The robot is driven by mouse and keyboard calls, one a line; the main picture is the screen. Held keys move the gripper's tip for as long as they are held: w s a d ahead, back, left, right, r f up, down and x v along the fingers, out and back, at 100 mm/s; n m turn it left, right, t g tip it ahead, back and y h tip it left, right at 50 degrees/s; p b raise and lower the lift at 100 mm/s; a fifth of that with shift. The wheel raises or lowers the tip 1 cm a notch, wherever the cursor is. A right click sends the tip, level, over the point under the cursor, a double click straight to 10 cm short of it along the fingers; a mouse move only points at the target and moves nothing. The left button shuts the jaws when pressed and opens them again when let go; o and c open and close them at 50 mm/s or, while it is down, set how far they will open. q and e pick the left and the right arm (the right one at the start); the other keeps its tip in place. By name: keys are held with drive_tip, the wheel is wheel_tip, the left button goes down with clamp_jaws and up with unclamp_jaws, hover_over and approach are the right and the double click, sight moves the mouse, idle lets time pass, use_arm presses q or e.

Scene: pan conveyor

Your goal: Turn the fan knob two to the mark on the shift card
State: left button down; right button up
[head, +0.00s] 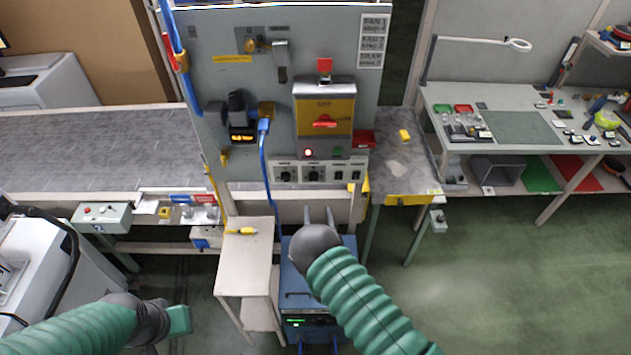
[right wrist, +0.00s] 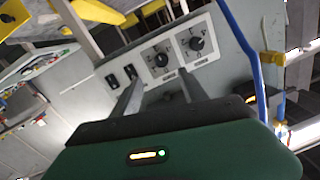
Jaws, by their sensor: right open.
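My left gripper (head: 180,320) is low left, fingers hidden.
Two switches (head: 347,175) are right of the knobs. A yellow box with a red handle (head: 325,120) is above. A blue cable (head: 265,160) hangs left of the strip. A small pale table (head: 247,262) and a blue cabinet (head: 300,310) stand below.

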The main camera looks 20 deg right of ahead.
use_arm(q)
drive_tip(key=shift+a+r+p, duration=0.2)
drive_tip(key=shift+r+p, duration=0.65)
drive_tip(key=shift+r, duration=0.05)
use_arm(e)
drive_tip(key=v, duration=0.7)
drive_tip(key=shift+a, duration=0.2)
use_arm(q)
drive_tip(key=shift+a, duration=0.1)
use_arm(e)
drive_tip(key=shift+a, duration=0.1)
use_arm(q)
drive_tip(key=shift+f, duration=0.15)
use_arm(e)
drive_tip(key=shift+w, duration=0.1)
